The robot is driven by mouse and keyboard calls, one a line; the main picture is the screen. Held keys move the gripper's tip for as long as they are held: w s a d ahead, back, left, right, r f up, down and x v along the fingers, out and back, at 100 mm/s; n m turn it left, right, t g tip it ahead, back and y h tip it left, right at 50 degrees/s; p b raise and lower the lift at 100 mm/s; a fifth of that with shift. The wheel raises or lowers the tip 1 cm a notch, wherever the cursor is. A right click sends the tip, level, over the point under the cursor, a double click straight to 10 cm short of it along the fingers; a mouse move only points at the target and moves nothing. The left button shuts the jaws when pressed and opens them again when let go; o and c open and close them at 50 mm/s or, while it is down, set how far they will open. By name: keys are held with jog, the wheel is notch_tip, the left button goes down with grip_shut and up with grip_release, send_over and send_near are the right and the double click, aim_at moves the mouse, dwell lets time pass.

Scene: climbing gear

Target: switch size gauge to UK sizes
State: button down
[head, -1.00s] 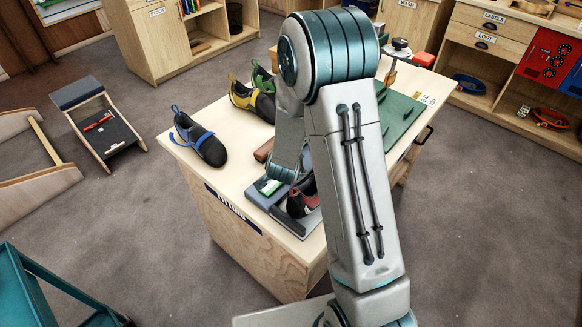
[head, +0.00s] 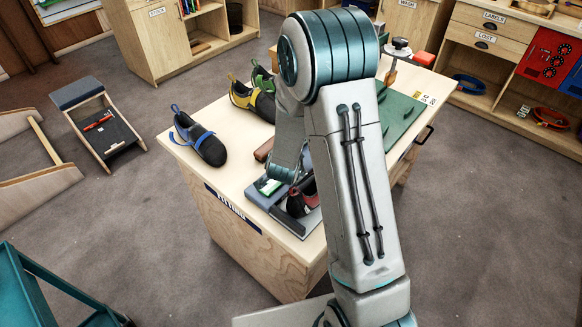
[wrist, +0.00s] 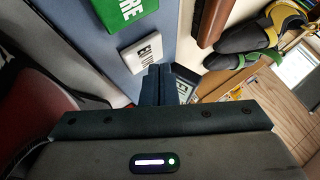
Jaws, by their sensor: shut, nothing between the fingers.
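The size gauge is a blue-grey device on the fitting table. It shows in the head view (head: 262,201), partly behind my arm, with a red and black shoe (head: 303,198) on it. In the wrist view its blue-grey face (wrist: 95,48) carries a green button (wrist: 128,14) ending in "RE" and a white lettered tile (wrist: 141,50). A small dark label (wrist: 184,90) shows partly behind the fingers.
In the head view, a blue shoe (head: 201,138) and a yellow shoe (head: 251,97) stand on the table (head: 218,175). A brown block (head: 263,150) lies behind the gauge. A green mat (head: 402,112) is at the right. The table's front left is clear.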

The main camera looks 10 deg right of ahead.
jog(key=shift+f+b, duration=0.4)
jog(key=shift+b, duration=0.05)
jog(key=shift+s+f+b, duration=0.4)
jog(key=shift+f+b, duration=0.35)
jog(key=shift+f, duration=0.05)
dwell(0.4)
jog(key=shift+w+r, duration=0.1)
jog(key=shift+w+r+p, duration=0.25)
jog(key=shift+r+p, duration=0.15)
jog(key=shift+r, duration=0.15)
jog(key=shift+w+r+p, duration=0.2)
jog(key=shift+r+p, duration=0.2)
jog(key=shift+r, duration=0.15)
jog(key=shift+r+p, duration=2.3)
jog(key=shift+r, duration=0.75)
